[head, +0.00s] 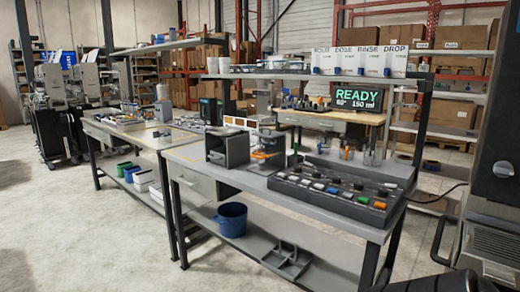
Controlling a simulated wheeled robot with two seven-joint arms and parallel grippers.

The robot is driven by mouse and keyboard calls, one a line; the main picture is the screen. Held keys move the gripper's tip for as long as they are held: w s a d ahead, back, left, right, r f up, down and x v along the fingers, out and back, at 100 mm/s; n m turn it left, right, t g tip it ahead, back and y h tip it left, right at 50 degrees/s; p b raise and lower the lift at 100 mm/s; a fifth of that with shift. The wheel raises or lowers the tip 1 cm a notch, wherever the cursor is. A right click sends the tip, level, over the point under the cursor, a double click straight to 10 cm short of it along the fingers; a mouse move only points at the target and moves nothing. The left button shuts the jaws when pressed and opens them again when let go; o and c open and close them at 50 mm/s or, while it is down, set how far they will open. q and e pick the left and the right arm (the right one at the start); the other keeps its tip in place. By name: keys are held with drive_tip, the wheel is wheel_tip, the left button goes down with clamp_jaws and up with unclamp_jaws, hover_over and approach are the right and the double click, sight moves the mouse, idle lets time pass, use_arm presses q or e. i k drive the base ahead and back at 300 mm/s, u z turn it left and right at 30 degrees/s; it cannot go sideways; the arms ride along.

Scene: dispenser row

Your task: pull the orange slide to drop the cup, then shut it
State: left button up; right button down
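A small dispenser (268,136) stands on the near grey workbench, left of the middle of its top. The orange slide (262,155) shows low on its front as a small orange patch. It is too small to tell whether the slide is pulled out or shut. I cannot make out a cup in the dispenser for certain. Neither of my grippers can be made out in the head view, and nothing is seen touching the dispenser.
A dark open box (228,149) stands left of the dispenser. A control panel with coloured buttons (335,192) fills the bench's right front. A display (357,98) reads READY. A blue bucket (231,219) sits on the lower shelf. Open floor (100,240) lies at left.

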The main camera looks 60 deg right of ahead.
sight(258, 154)
drive_tip(key=z, duration=0.85)
drive_tip(key=i, duration=1.6)
drive_tip(key=z, duration=1.5)
